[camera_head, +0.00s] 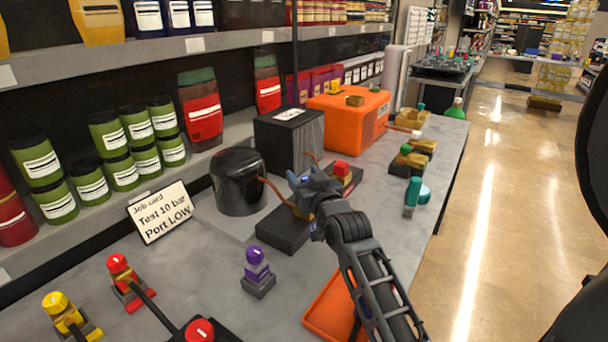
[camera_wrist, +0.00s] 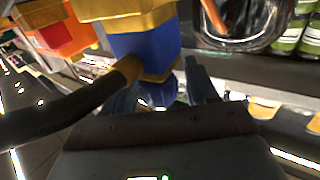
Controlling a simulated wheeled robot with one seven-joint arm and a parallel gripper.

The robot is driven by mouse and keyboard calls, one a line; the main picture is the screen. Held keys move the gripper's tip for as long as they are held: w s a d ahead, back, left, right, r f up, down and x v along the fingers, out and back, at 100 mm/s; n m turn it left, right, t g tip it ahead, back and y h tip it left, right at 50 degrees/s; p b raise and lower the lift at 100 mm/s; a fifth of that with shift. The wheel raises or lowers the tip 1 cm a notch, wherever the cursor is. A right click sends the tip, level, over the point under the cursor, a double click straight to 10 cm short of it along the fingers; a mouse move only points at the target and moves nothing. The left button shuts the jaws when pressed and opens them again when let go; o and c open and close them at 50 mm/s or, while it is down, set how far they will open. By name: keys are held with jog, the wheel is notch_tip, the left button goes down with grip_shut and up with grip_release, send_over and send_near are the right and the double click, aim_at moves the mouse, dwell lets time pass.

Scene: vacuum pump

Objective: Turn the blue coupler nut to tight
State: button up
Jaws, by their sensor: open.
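In the wrist view the blue coupler nut (camera_wrist: 145,46) shows large, with brass bands above and below it. A smaller blue rounded part (camera_wrist: 160,92) shows below the lower brass band. A brass stub with a dark hose or handle (camera_wrist: 60,113) runs off to the left. My gripper (camera_wrist: 163,93) is open, with one finger on either side of the small blue part; I cannot tell whether they touch it. In the head view my gripper (camera_head: 302,184) is above a dark block (camera_head: 283,237) and hides the nut.
A black cylinder (camera_head: 238,183) stands left of my gripper, with a copper pipe leading from it. A dark box (camera_head: 288,140) and an orange case (camera_head: 345,122) stand behind. A purple-topped fitting (camera_head: 257,268), an orange tray (camera_head: 328,310) and a job card (camera_head: 160,212) are nearer.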

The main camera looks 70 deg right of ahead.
jog(key=shift+w+d, duration=0.2)
jog(key=c, duration=1)
jog(key=shift+p, duration=0.3)
jog(key=shift+s+d+m+g+h+p, duration=0.1)
jog(key=shift+m+g+h+p, duration=0.2)
jog(key=shift+p, duration=0.1)
jog(key=o, duration=1)
